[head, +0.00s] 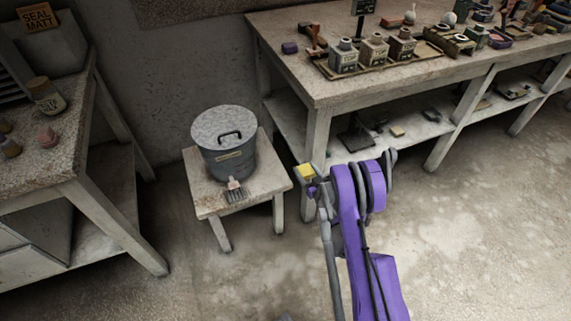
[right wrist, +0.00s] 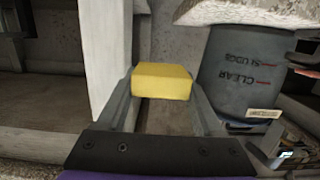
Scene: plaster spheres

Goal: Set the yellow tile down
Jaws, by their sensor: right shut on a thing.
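The yellow tile (head: 305,172) is in my right gripper (head: 307,180), beside the long workbench's near left leg and right of the low stool. In the right wrist view the tile (right wrist: 162,80) sits between the two fingertips of the right gripper (right wrist: 163,92), which is shut on it. The tile appears held in the air, clear of the stool top. My left gripper is not in view.
The small stool (head: 264,182) carries a lidded grey bucket (head: 230,160) and a brush (head: 235,190). The long workbench (head: 310,88) holds bottles and tools, with a lower shelf. Another bench (head: 75,155) stands left. Open floor (head: 470,230) lies right.

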